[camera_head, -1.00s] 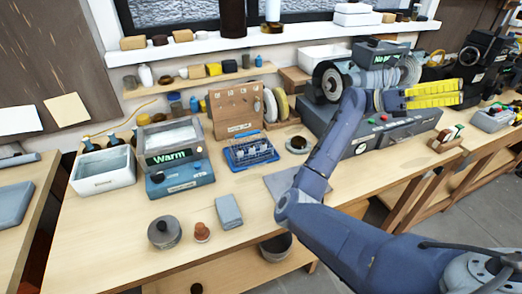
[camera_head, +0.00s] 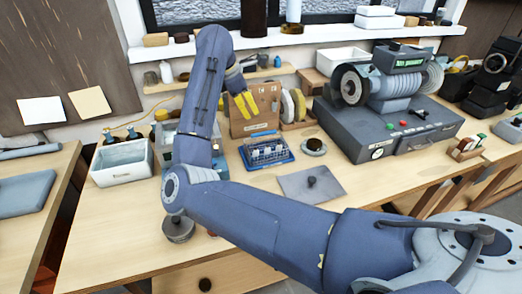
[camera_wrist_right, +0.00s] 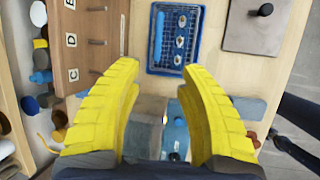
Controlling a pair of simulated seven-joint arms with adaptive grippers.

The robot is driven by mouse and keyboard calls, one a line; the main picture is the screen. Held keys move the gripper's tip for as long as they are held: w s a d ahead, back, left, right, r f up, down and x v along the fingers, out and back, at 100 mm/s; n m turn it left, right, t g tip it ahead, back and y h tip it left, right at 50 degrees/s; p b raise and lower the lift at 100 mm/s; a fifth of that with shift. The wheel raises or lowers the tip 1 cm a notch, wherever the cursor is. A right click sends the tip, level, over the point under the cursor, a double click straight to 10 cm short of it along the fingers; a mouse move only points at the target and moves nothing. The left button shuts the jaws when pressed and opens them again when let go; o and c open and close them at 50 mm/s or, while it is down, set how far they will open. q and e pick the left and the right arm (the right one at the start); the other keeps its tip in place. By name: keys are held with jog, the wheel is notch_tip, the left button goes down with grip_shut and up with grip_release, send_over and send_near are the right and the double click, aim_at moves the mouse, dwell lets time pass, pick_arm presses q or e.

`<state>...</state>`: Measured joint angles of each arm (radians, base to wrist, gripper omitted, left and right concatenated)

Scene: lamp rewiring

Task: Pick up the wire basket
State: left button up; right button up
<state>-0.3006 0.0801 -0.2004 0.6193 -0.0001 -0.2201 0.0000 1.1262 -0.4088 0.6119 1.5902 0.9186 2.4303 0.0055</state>
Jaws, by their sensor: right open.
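The blue wire basket (camera_head: 266,153) stands on the bench in front of the wooden peg board and has several small pale parts in it. It also shows in the right wrist view (camera_wrist_right: 158,40), at the top middle, beyond my fingertips. My right gripper (camera_head: 246,105) is above and behind the basket, beside the peg board, with its yellow fingers pointing down. In the right wrist view the two yellow fingers (camera_wrist_right: 160,70) are spread apart with nothing between them, and they do not touch the basket. My left gripper is not in view.
A grey plate with a dark knob (camera_head: 312,187) lies right of the basket, and a grinder (camera_head: 385,85) stands farther right. My right arm covers much of the warmer on the left.

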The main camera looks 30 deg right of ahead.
send_over(262, 134)
jog(key=a, duration=0.2)
jog(key=f, duration=0.9)
jog(key=shift+s+d+f, duration=0.2)
jog(key=shift+f, duration=0.15)
jog(key=shift+w+x, duration=0.15)
jog(key=shift+x, duration=1.35)
jog(key=shift+w+x, duration=0.15)
jog(key=shift+x, duration=1.35)
jog(key=shift+a, duration=0.15)
grip_shut()
